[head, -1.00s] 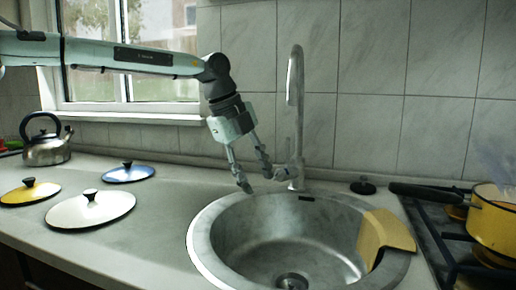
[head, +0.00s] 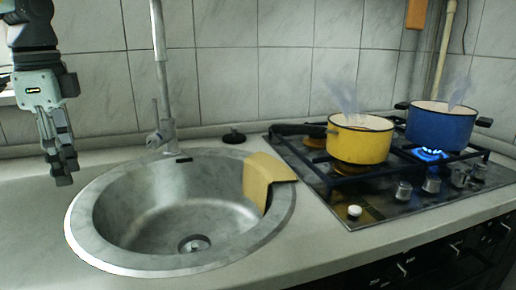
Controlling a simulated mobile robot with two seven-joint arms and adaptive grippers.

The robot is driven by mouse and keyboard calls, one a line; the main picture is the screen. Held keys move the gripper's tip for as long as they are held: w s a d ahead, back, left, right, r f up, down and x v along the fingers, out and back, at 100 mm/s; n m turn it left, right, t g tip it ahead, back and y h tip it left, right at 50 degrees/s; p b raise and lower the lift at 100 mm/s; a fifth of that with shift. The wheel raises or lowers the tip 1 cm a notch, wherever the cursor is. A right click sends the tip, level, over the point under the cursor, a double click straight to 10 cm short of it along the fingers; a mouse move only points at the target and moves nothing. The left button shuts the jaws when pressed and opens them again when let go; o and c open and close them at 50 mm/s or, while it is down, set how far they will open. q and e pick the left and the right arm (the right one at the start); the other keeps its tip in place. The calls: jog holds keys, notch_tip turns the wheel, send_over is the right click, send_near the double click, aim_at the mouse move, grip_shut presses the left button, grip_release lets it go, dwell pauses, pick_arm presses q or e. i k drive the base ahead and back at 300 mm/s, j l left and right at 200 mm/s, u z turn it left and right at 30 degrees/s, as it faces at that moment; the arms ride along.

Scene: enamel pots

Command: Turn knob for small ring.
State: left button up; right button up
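The gas hob (head: 375,205) is on the right. Its front edge carries a row of knobs: a pale one (head: 354,211) at the left end, then metallic ones such as this knob (head: 403,191). A blue flame (head: 430,153) burns under the blue pot (head: 440,126). The yellow pot (head: 360,139) stands to its left over an orange-brown ring, with no blue flame seen under it. My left gripper (head: 65,175) hangs at the far left, left of the sink, empty and far from the knobs. Its fingers overlap in view, so their opening is unclear. My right gripper is out of view.
The round sink (head: 85,225) lies between my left gripper and the hob, with a tall tap (head: 162,110) behind it. A yellow cloth-like piece (head: 268,172) hangs over its right rim. A black stopper (head: 234,137) sits behind. Steam rises above both pots.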

aim_at(456, 179)
jog(key=j, duration=0.45)
jog(key=k+j, duration=0.15)
jog(key=j, duration=0.35)
jog(key=l+z, duration=0.15)
jog(key=z, duration=0.2)
jog(key=l+z, duration=0.15)
jog(key=z, duration=0.15)
jog(key=i+l+z, duration=0.1)
jog(key=z, duration=0.25)
jog(key=i+l+z, duration=0.35)
jog(key=i+l, duration=0.2)
jog(key=i+l+z, duration=0.35)
jog(key=i+l, duration=0.15)
jog(key=i, duration=0.1)
